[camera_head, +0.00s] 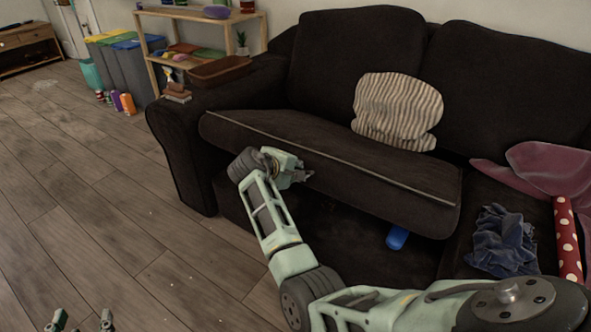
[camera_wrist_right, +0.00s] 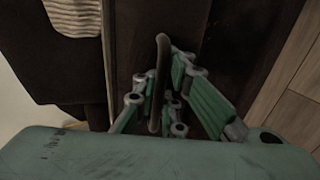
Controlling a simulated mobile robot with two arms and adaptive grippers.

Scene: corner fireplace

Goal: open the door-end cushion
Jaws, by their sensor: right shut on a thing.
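The door-end seat cushion (camera_head: 350,165) of the dark sofa is tilted, its front edge raised clear of the base. A pale line of trim runs along it. My right gripper (camera_head: 303,175) is at the cushion's front edge, shut on a dark loop-shaped handle. The handle (camera_wrist_right: 160,75) stands between the fingers in the wrist view, beside the dark cushion. The gap under the cushion is dark, and a blue object (camera_head: 397,237) shows in it. My left gripper (camera_head: 81,320) shows only its fingertips at the bottom left, apart and empty over the floor.
A striped pillow (camera_head: 398,110) sits behind the raised cushion. Bins (camera_head: 130,65) and a wooden shelf (camera_head: 200,15) stand beyond the sofa arm.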

